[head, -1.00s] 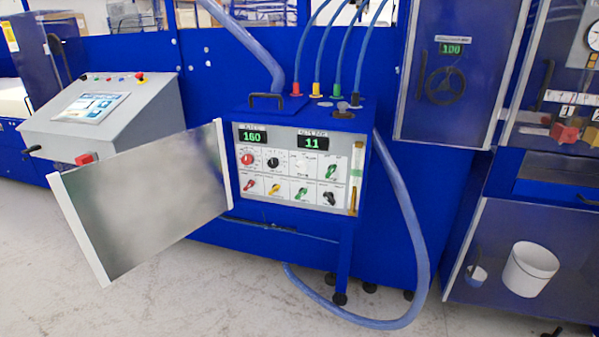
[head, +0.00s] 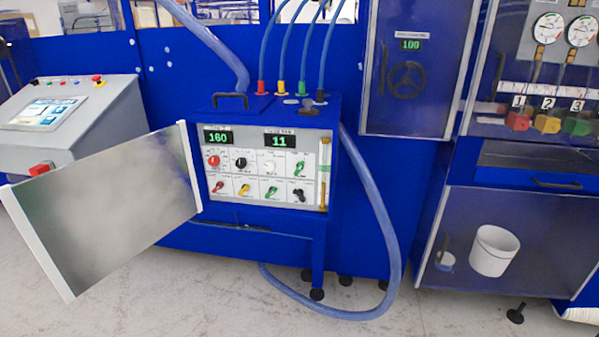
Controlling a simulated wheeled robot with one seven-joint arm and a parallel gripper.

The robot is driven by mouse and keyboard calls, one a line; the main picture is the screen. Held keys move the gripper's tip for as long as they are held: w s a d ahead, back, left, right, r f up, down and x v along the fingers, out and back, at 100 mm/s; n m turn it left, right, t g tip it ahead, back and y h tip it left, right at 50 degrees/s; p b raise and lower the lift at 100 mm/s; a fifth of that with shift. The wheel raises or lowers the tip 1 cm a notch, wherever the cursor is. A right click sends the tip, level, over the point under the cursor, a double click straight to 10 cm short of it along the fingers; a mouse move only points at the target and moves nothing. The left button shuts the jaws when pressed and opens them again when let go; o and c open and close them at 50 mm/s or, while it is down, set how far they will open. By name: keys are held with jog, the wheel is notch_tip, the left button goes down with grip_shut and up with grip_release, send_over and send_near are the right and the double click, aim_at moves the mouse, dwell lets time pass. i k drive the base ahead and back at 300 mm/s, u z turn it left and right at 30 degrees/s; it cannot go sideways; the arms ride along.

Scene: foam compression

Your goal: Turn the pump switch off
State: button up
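The blue pump unit (head: 335,240) stands in the middle of the head view with its front control panel (head: 232,173) facing me. The panel has two green readouts, 160 (head: 218,138) and 11 (head: 279,141). The upper row holds a red knob (head: 214,160), a black knob (head: 240,163), a white knob (head: 268,167) and a green switch (head: 299,168). The lower row holds red (head: 218,186), yellow (head: 244,189), green (head: 271,192) and black (head: 298,195) levers. The labels are too small to read, so I cannot tell which is the pump switch. My gripper is not in view.
A metal-faced door (head: 105,215) stands open to the panel's left. A blue hose (head: 378,190) loops down the right side to the floor. A grey console (head: 60,125) is at left. A white bucket (head: 494,251) is behind a clear panel at right. The front floor (head: 200,300) is clear.

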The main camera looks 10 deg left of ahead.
aim_at(300, 166)
jog(key=z, duration=1.3)
jog(key=k, duration=1.7)
jog(key=u, duration=1.6)
jog(key=i, duration=1)
